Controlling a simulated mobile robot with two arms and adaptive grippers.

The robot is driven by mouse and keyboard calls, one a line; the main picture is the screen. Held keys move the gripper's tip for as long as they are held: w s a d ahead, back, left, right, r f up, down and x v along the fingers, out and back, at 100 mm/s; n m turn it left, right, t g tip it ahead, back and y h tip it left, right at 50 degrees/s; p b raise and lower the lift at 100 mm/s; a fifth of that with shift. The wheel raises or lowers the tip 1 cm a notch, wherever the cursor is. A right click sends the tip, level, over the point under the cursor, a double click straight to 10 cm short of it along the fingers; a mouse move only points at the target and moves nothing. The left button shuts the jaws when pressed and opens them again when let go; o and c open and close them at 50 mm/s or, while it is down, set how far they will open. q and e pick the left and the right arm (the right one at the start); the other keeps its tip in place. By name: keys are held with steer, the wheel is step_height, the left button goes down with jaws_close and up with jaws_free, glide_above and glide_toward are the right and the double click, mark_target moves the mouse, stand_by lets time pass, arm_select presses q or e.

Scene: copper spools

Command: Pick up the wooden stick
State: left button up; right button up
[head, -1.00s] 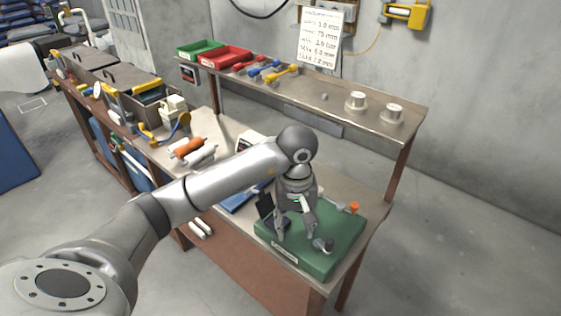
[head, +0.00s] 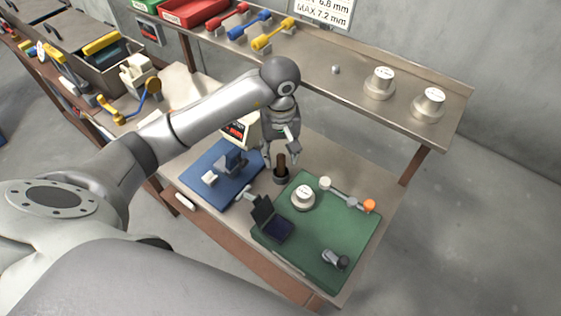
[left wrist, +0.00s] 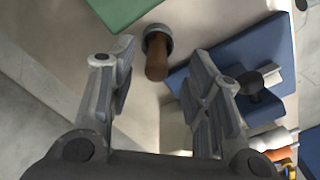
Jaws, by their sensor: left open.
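The wooden stick (head: 281,162) is brown and stands upright in a small dark round holder (head: 280,178) on the workbench, between the blue mat and the green mat. My left gripper (head: 281,160) is above and around the stick's place in the head view. In the left wrist view the stick (left wrist: 156,62) shows beyond the open fingers, nearer the left finger, with its holder (left wrist: 157,36) behind it. My left gripper (left wrist: 165,75) is open and empty, and the stick is not clasped. My right gripper is not in view.
The green mat (head: 330,230) bears a white-grey weight (head: 303,197), a dark open case (head: 272,222) and small tools. A raised shelf (head: 345,85) with two weights runs behind my left arm.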

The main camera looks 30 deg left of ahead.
mark_target(281, 166)
arm_select(q)
steer(key=f, duration=0.1)
steer(key=f+p, duration=0.1)
steer(key=f, duration=0.1)
steer(key=f+p, duration=0.1)
steer(key=shift+w+f, duration=0.15)
steer(key=shift+w, duration=0.15)
steer(key=shift+f, duration=0.1)
steer(key=shift+a, duration=0.1)
steer(key=c, duration=0.7)
steer(key=shift+c, duration=1.1)
jaws_close()
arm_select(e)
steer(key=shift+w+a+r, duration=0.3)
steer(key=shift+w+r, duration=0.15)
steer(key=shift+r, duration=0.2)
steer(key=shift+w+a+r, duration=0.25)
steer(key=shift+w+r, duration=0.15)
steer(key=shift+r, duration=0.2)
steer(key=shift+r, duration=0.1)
